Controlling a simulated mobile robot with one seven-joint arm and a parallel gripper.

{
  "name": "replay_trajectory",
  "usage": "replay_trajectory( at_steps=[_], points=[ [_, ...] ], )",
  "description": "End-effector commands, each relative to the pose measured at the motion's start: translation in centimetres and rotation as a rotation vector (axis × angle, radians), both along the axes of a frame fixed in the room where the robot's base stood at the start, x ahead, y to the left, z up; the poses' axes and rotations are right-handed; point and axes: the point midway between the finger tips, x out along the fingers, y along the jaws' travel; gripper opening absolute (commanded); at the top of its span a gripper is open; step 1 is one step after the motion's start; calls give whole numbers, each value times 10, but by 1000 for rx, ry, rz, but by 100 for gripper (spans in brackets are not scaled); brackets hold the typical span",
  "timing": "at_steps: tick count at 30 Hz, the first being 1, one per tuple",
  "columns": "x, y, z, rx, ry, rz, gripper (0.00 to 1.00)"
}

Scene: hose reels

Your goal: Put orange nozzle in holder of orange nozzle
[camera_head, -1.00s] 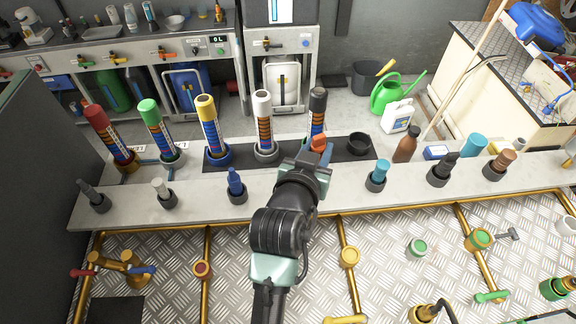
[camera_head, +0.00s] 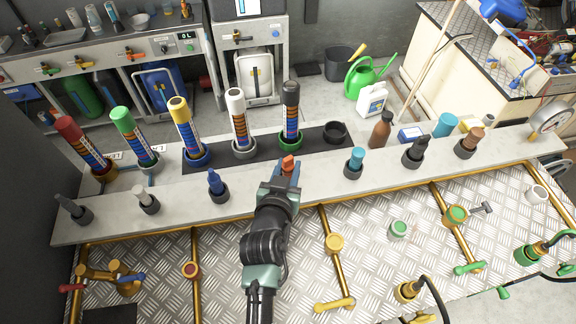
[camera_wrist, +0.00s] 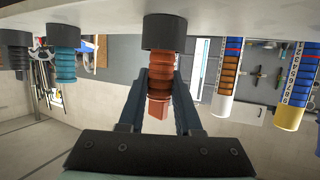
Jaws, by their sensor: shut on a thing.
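The orange nozzle (camera_head: 288,163) is between the fingers of my gripper (camera_head: 286,172), above the pale shelf's front row. In the wrist view, the picture is upside down and the ribbed orange nozzle (camera_wrist: 160,75) stands upright in line with a black round holder (camera_wrist: 165,32). Its lower end meets the holder's mouth and looks inside it; the depth is hard to tell. My gripper (camera_wrist: 160,82) is shut on the nozzle from both sides. In the head view my gripper and wrist hide the holder.
The shelf (camera_head: 110,222) carries a blue nozzle (camera_head: 216,184) left of my gripper and a teal nozzle (camera_head: 355,160) right of it, both in black holders. Behind stand tall banded cylinders, including a black-topped one (camera_head: 291,105), and an empty black ring (camera_head: 335,133).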

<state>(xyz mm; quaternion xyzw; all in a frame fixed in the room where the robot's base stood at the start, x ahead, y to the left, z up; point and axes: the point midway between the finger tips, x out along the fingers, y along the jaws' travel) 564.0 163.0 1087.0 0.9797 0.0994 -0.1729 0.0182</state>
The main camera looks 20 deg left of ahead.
Motion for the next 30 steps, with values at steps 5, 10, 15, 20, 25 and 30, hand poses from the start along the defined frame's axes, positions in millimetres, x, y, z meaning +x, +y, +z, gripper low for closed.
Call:
replay_trajectory(
  at_steps=[5,10,15,20,25,30],
  points=[
    [0,0,-1,0,-1,0,0],
    [0,0,-3,1,0,0,47],
    [0,0,-3,0,0,0,63],
    [0,0,-2,0,0,0,63],
    [-1,0,3,0,0,0,63],
    [-20,-4,6,0,0,0,63]
  ],
)
